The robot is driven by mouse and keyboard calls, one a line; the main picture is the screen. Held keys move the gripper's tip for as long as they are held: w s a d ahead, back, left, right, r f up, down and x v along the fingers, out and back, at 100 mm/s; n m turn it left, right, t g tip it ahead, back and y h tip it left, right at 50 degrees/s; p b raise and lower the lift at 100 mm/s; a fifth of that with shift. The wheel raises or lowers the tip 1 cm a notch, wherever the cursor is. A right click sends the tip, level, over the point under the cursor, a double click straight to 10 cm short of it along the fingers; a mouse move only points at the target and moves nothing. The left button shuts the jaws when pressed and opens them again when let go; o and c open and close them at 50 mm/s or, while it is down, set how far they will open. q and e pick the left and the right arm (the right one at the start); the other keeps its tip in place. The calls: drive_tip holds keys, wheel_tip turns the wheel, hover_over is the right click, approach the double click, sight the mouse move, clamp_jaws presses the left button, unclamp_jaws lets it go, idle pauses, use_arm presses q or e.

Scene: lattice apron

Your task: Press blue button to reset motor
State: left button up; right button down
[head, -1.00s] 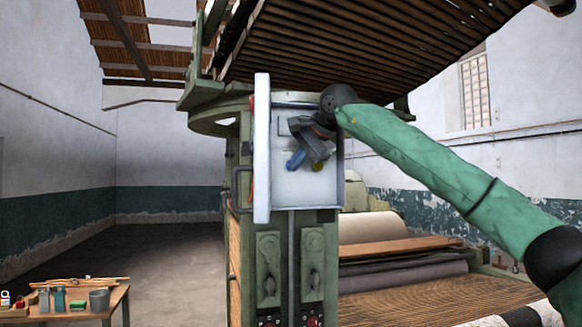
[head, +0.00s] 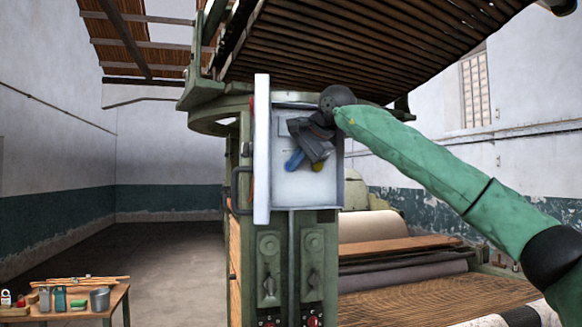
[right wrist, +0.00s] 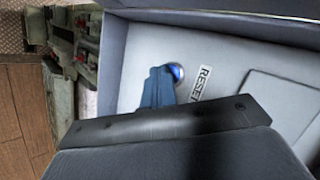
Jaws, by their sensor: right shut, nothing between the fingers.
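The blue button (right wrist: 177,73) shows in the right wrist view as a blue disc with a pale ring, beside a RESET label (right wrist: 204,82). It sits on the white back panel of an open grey box (head: 305,185) on the green machine column. My right gripper (head: 306,164) is inside the box opening. Its blue fingers (right wrist: 158,88) are shut and empty. Their tips are right beside the button and cover part of its left side in the wrist view. I cannot tell whether they touch it. My left gripper is not in view.
The box's white door (head: 262,150) stands open on the left. A slatted apron (head: 340,45) hangs above. Red knobs (head: 314,321) sit low on the column. A wooden table (head: 70,312) with small items stands at the far left. The floor between is clear.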

idle(0.6)
drive_tip(key=shift+s+d+b, duration=0.3)
drive_tip(key=shift+s+b, duration=0.2)
drive_tip(key=shift+s, duration=0.3)
drive_tip(key=shift+s+f, duration=0.1)
drive_tip(key=shift+s+d+b, duration=0.25)
drive_tip(key=shift+s+b, duration=0.2)
drive_tip(key=shift+s, duration=0.3)
drive_tip(key=shift+s+d+b, duration=0.25)
drive_tip(key=shift+s+b, duration=0.2)
drive_tip(key=shift+s, duration=0.3)
drive_tip(key=shift+s+d+b, duration=0.25)
drive_tip(key=shift+s+b, duration=0.2)
drive_tip(key=shift+s, duration=0.3)
